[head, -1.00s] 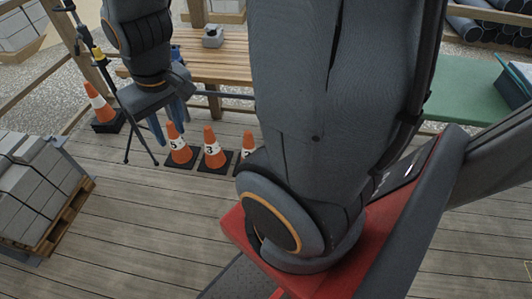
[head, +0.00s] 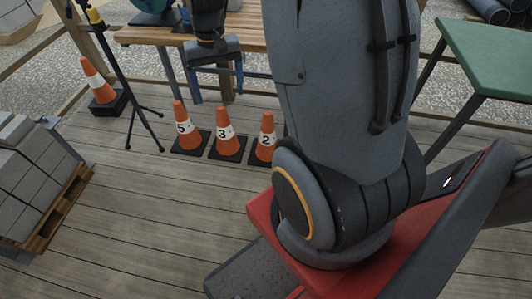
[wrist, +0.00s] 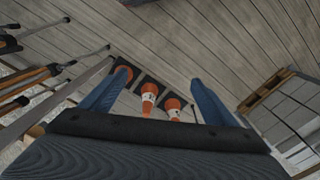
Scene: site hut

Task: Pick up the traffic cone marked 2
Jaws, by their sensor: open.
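The traffic cone marked 2 (head: 266,139) stands upright on its black base, at the right end of a row of three orange cones, close to my arm in the picture. My gripper (head: 217,86) is open and empty. In the head view it appears above the cone marked 3 (head: 223,136), to the upper left of cone 2. In the wrist view, the leftmost cone (wrist: 123,74) appears to be cone 2, beside the left finger and partly covered by it; its number is not readable. My gripper's open fingers (wrist: 160,80) frame the other cones.
The cone marked 5 (head: 181,132) stands left of cone 3. A tripod (head: 130,95) and another cone (head: 97,82) are farther left. A loaded pallet (head: 50,212) is at lower left. A wooden bench (head: 150,35) is behind, a green table (head: 490,60) at right. Front decking is clear.

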